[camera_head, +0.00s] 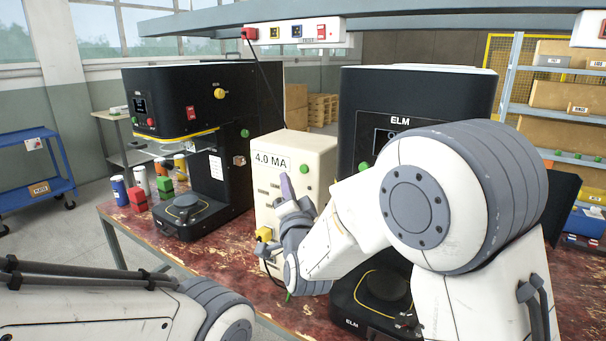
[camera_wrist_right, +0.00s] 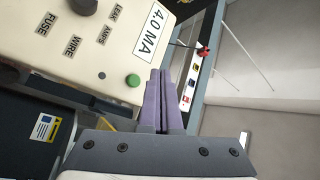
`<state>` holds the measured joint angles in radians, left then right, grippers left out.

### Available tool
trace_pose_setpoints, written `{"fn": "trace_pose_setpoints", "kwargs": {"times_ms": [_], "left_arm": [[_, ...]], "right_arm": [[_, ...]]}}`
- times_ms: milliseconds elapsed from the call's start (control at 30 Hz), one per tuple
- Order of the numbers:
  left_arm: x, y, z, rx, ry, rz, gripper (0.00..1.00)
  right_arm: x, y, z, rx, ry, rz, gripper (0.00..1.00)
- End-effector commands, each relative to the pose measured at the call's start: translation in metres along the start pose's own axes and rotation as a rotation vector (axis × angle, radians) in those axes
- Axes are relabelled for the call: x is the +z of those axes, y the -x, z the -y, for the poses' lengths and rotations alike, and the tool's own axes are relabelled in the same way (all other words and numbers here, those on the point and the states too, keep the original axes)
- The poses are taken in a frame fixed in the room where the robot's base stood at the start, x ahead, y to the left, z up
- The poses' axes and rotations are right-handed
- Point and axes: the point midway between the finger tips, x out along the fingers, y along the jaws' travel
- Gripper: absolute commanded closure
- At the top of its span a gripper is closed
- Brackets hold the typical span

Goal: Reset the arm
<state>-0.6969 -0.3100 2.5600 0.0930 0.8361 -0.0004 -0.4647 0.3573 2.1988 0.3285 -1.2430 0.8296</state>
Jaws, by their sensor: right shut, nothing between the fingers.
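My right arm reaches in from the right in the head view. Its gripper (camera_head: 285,188) is in front of the cream control box labelled 4.0 MA (camera_head: 318,165). In the right wrist view the purple fingers of this gripper (camera_wrist_right: 161,75) are pressed together with nothing between them. The control box (camera_wrist_right: 65,50) also shows there, turned, with its green button (camera_wrist_right: 133,80) just left of the fingers. I cannot tell whether the fingers touch the box. Part of my left arm shows at the lower left of the head view; its gripper is out of view.
A black seamer (camera_head: 165,95) stands left of the box and another (camera_head: 425,90) right, partly behind my arm. Several small cans and coloured blocks (camera_head: 138,198) stand at the left end of the red worn bench (camera_head: 245,270). An overhead rail (camera_head: 230,17) carries a socket strip (camera_head: 297,32).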

Motion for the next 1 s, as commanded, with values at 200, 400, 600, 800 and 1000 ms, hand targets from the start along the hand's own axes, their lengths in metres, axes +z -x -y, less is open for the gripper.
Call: {"fn": "trace_pose_setpoints", "kwargs": {"times_ms": [200, 400, 600, 800, 1000], "left_arm": [[0.000, -0.002, 0.000, 0.000, 0.000, 0.000, 1.00], [0.000, -0.002, 0.000, 0.000, 0.000, 0.000, 1.00], [0.000, 0.006, -0.001, 0.000, 0.000, 0.000, 1.00], [-0.001, 0.024, -0.002, 0.000, 0.000, 0.000, 1.00], [-0.002, 0.042, -0.003, 0.000, 0.000, 0.000, 1.00]], "right_arm": [[0.004, 0.005, 0.003, 0.000, 0.000, 0.001, 1.00], [0.003, 0.005, 0.003, 0.001, 0.001, 0.001, 1.00], [0.019, 0.014, 0.008, 0.070, 0.057, 0.122, 1.00], [0.065, 0.069, 0.009, 0.232, 0.258, 0.504, 1.00], [0.090, 0.168, 0.002, 0.345, 0.511, 0.949, 1.00]]}}
